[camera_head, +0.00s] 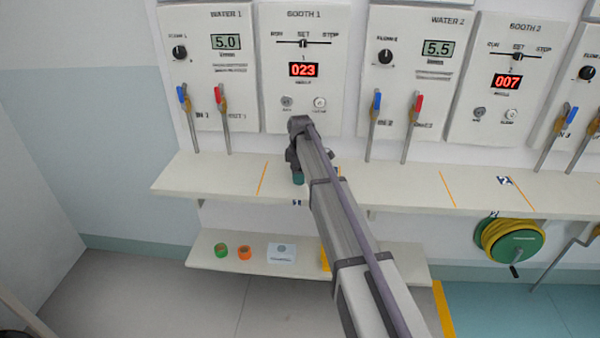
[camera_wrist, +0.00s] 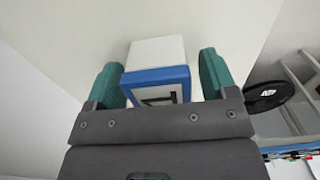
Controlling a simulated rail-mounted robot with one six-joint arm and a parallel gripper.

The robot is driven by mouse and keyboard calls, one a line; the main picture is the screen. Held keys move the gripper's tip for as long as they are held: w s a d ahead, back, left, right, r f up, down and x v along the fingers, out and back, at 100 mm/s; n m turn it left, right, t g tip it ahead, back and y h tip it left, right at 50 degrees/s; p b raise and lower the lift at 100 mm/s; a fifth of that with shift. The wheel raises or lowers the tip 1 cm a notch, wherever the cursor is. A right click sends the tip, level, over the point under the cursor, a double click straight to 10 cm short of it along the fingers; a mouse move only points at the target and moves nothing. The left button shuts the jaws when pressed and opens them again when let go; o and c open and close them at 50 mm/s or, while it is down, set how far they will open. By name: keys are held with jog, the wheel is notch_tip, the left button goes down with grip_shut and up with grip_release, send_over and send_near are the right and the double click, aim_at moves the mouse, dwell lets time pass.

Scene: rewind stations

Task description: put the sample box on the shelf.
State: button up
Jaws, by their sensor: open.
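A white and blue box (camera_wrist: 158,55) with a dark mark on its front, likely the sample box, shows in the wrist view. It sits between the two green fingers of my gripper (camera_wrist: 160,78). The fingers are open, with a visible gap on each side of the box. In the head view my gripper (camera_head: 298,174) is at the upper shelf (camera_head: 390,190), below the Booth 1 panel. The box cannot be made out there, being hidden by my arm. A lower shelf (camera_head: 222,263) runs beneath.
On the lower shelf are a green ring (camera_head: 220,251), an orange ring (camera_head: 244,253), a white labelled item (camera_head: 282,253) and part of something yellow (camera_head: 325,260). Levers (camera_head: 223,118) stand above the upper shelf. A green-yellow hose reel (camera_head: 512,243) hangs at right.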

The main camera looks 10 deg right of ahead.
jog(key=shift+r, duration=0.1)
notch_tip(320, 180, up, 12)
jog(key=r+p, duration=0.1)
jog(key=p, duration=1.2)
jog(key=s+m, duration=1.4)
jog(key=s, duration=2.4)
jog(key=shift+a+f+m+b, duration=0.2)
jog(key=shift+f+m+b, duration=0.1)
jog(key=shift+f, duration=0.1)
